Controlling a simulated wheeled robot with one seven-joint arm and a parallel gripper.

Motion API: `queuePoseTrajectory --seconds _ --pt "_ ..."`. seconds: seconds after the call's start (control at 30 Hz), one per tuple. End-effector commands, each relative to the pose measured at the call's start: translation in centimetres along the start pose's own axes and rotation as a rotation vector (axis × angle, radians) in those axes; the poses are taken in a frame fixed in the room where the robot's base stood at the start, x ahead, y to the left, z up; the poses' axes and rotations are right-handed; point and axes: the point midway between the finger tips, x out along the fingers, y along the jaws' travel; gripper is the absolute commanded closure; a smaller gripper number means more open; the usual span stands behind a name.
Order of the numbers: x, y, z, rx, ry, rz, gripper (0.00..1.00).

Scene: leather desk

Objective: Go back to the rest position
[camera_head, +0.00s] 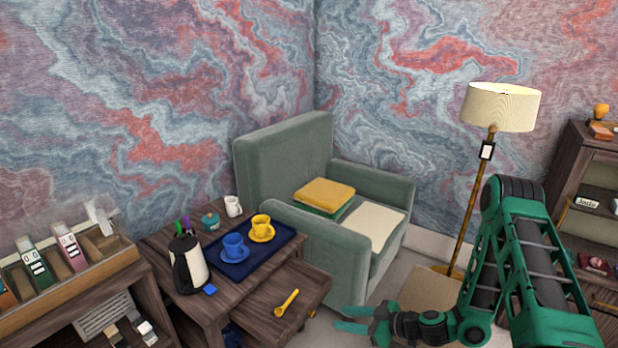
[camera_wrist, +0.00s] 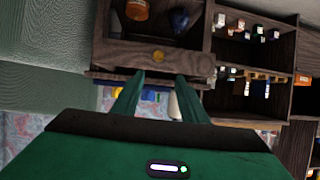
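My gripper (camera_head: 341,319) is green and hangs low over the floor, in front of the armchair and to the right of the desk's drawer. In the wrist view its two fingers (camera_wrist: 158,76) stand apart with a clear gap. Nothing is held between them. My arm reaches in from the lower right of the head view.
A wooden desk (camera_head: 225,297) holds a blue tray (camera_head: 272,255) with a blue cup (camera_head: 233,246) and a yellow cup (camera_head: 261,226). A yellow spoon (camera_head: 287,303) lies in the open drawer. A green armchair (camera_head: 285,150) and a floor lamp (camera_head: 502,106) stand behind.

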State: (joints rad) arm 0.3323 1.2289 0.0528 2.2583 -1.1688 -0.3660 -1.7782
Motion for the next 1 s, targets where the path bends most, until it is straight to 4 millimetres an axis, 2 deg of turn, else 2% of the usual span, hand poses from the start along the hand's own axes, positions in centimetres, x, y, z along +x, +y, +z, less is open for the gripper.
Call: queuePoseTrajectory --seconds 0.1,0.27,0.47,0.77,1.0 --pt "-1.9 0.2 -1.7 -0.006 -0.062 -0.052 0.6" --pt "-4.8 0.3 -3.0 0.016 -0.171 -0.105 0.6" --pt "-9.2 0.5 -4.4 0.07 -0.327 -0.126 0.6" --pt "-17.5 0.8 -6.2 0.207 -0.574 -0.059 0.6" --pt "-25.1 0.4 -8.0 0.367 -0.746 0.073 0.6"
